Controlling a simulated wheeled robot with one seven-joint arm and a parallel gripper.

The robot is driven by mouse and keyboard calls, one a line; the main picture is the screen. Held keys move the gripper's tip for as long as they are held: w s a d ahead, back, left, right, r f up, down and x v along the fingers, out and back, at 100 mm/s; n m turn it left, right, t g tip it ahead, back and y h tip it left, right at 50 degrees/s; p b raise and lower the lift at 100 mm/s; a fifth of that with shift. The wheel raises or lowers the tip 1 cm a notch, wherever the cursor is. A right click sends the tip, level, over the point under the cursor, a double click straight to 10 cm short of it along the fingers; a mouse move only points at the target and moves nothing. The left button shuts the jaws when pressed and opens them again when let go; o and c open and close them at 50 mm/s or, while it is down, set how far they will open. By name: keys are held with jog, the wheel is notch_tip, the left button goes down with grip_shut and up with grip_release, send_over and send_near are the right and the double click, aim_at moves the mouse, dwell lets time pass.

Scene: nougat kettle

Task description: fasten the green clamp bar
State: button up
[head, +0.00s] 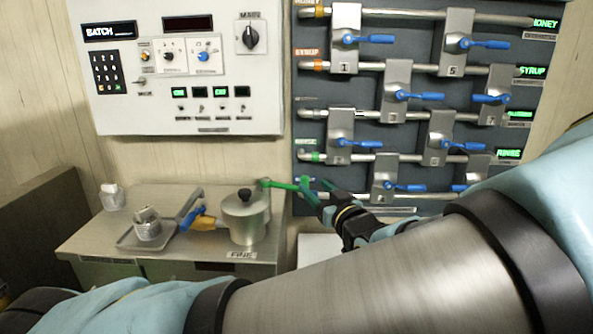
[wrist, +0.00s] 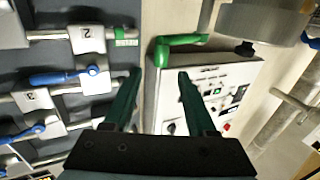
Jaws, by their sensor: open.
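The green clamp bar (head: 283,185) sticks out to the right from a post beside the lidded metal kettle (head: 245,218), at the counter's right end. In the wrist view the green bar (wrist: 185,42) runs sideways and its bent end points toward my gripper. My gripper (head: 320,188) is at the bar's free right end. In the wrist view its dark green fingers (wrist: 160,74) are apart, with the bar's bent end between or just beyond the tips. I cannot tell whether they touch. The kettle (wrist: 262,22) is partly cut off there.
A valve panel (head: 420,120) with several blue levers is close to the right of my gripper. A control box (head: 180,70) hangs above the counter (head: 120,215). A tray (head: 135,240) with a small metal container, a blue-handled tool and another container stand left of the kettle.

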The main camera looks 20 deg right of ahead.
jog(key=w+p, duration=0.2)
jog(key=w, duration=0.7)
jog(key=shift+w+p, duration=0.3)
jog(key=shift+p, duration=0.05)
grip_shut()
dwell(0.9)
